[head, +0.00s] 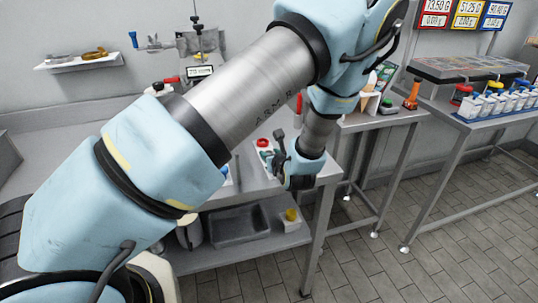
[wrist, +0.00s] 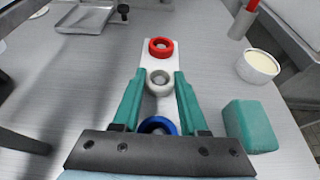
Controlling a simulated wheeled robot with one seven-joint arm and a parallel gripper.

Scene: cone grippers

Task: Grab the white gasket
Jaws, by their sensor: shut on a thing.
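The white gasket (wrist: 159,77) is a ring in the middle of a row on a pale board (wrist: 148,48) in the wrist view. The red gasket (wrist: 161,47) lies beyond it and the blue gasket (wrist: 158,125) is nearer, partly hidden by my gripper body. My gripper (wrist: 159,82) has its green fingers on the left and right sides of the white gasket, shut on it. I cannot tell whether the gasket is lifted off the board. In the head view my gripper (head: 280,160) is at the bench, beside the red gasket (head: 263,143); the white one is not clear there.
In the wrist view a teal block (wrist: 249,125) and a white bowl (wrist: 258,66) stand to the right. A metal tray (wrist: 84,18) lies at the far left. The bench (wrist: 60,110) left of the board is mostly clear. The bench's right edge is close by.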

